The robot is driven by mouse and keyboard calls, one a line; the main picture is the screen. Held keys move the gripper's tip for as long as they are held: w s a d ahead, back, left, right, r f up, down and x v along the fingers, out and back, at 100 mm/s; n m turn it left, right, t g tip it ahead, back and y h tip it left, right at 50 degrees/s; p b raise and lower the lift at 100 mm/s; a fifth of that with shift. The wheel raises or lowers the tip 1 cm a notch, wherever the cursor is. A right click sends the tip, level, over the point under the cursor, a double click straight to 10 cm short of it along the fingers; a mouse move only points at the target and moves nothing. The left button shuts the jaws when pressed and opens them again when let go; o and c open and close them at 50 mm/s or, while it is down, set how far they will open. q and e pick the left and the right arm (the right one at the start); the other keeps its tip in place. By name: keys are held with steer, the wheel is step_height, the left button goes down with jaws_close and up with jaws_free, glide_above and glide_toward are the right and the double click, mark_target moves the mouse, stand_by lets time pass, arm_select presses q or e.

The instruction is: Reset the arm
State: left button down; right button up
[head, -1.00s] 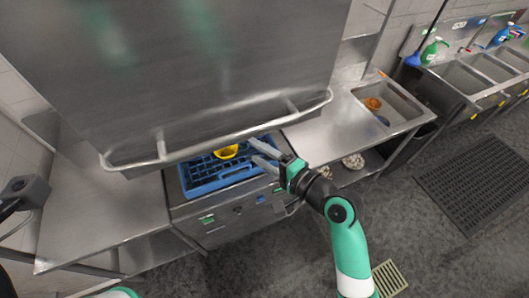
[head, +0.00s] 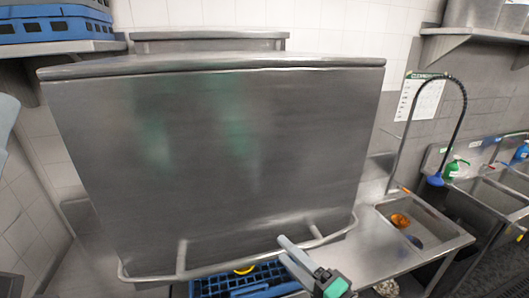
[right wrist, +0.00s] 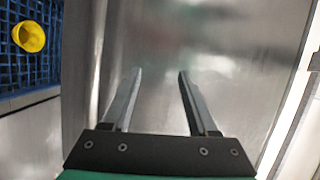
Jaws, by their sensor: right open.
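My right gripper (head: 296,256) is at the bottom of the head view, in front of the steel hood's lower edge. In the right wrist view its two fingers (right wrist: 157,75) are apart with nothing between them. A raised steel dishwasher hood (head: 210,150) with a bar handle (head: 215,268) fills the middle of the head view. A blue rack (head: 225,284) sits below it, mostly hidden. A yellow cup or bowl (right wrist: 31,36) lies in the rack, and its rim shows in the head view (head: 245,269). My left gripper is not in view.
A steel sink (head: 425,225) with an orange-brown item (head: 400,220) is at the right. A spray hose (head: 462,100) hangs above it. Blue crates (head: 55,24) sit on a shelf at the upper left. Steel counter (head: 370,250) is clear between hood and sink.

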steer(key=s+d+r+n+t, duration=0.2)
steer(key=r, duration=0.6)
steer(key=s+d+r+n+t+h, duration=0.1)
steer(key=s+d+r+n+t, duration=0.15)
steer(key=r, duration=0.45)
steer(key=s+d+r+n+t, duration=0.1)
steer(key=r+t, duration=0.2)
steer(key=r, duration=0.5)
steer(key=s+d+r+n+t+h, duration=0.5)
steer(key=s+d+r+h, duration=0.2)
steer(key=s+r, duration=0.3)
steer(key=shift+s+r+t, duration=0.15)
steer(key=shift+s+t, duration=0.2)
steer(key=shift+s, duration=0.05)
